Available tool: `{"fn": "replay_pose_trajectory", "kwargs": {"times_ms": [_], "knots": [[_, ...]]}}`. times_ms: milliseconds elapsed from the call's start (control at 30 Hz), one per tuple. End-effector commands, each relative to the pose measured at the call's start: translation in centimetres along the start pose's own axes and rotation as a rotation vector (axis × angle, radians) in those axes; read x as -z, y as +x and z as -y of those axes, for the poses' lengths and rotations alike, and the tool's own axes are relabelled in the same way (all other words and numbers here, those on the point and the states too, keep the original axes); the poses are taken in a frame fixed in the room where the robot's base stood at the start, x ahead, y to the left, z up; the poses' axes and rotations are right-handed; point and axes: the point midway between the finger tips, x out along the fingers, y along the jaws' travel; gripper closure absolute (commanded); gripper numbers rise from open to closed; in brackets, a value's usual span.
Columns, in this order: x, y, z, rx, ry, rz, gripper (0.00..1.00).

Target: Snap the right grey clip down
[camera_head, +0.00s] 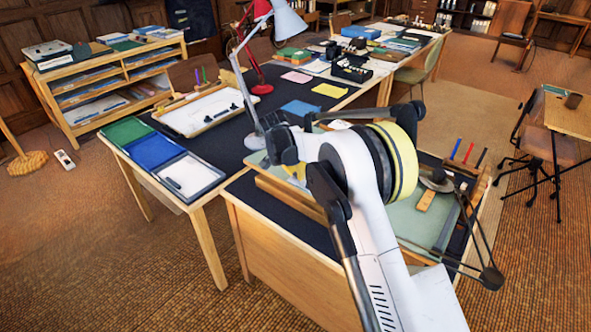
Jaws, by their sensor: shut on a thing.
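The drafting board (408,197) with a pale green top lies on the near desk, largely covered by my arm. A dark grey bar (447,230) lies along its right side; I cannot tell whether it is part of a clip. I cannot make out the right grey clip, which may be behind my arm. My white arm with a yellow ring reaches over the board from the lower right. Its dark wrist joints show left of the ring, above the board's far left part. My gripper's fingers are hidden behind the arm.
A white lamp (286,20) and a red lamp (263,88) rise behind. Green, blue and grey trays (207,188) lie on the left desk. Carpet is free at lower left.

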Motion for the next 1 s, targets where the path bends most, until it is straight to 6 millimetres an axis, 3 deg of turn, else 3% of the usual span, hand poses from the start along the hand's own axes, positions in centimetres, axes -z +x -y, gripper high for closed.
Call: {"fn": "replay_pose_trajectory", "kwargs": {"times_ms": [500,1000], "knots": [[0.3,1.1,-0.1,-0.003,0.001,0.323,1.0],[0.2,1.3,-0.1,-0.002,0.0,0.378,1.0]]}}
